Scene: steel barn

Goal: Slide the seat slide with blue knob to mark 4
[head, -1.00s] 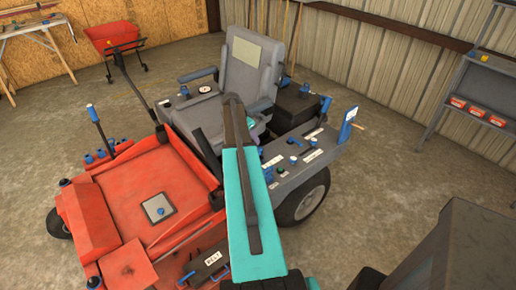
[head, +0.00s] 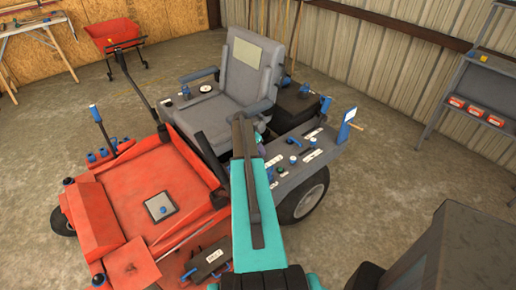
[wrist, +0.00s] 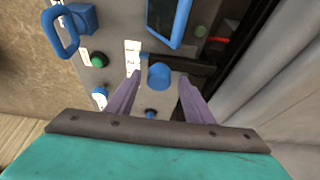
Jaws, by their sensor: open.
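In the wrist view a round blue knob (wrist: 159,75) stands on the grey console, beside a dark slot (wrist: 190,66). A white scale strip (wrist: 132,58) with small marks lies just left of it; I cannot read the numbers surely. My gripper (wrist: 160,78) is open, its two purple fingers on either side of the knob with gaps on both sides. The knob is not gripped. In the head view the grey seat (head: 246,75) is on the red mower (head: 130,205); my arm hides the gripper and the knob there.
The wrist view shows a blue loop handle (wrist: 66,30), a blue-framed part (wrist: 168,20) and a green button (wrist: 98,60) close by. In the head view a grey side console (head: 300,155) carries several blue controls. A shelf (head: 480,75) stands right.

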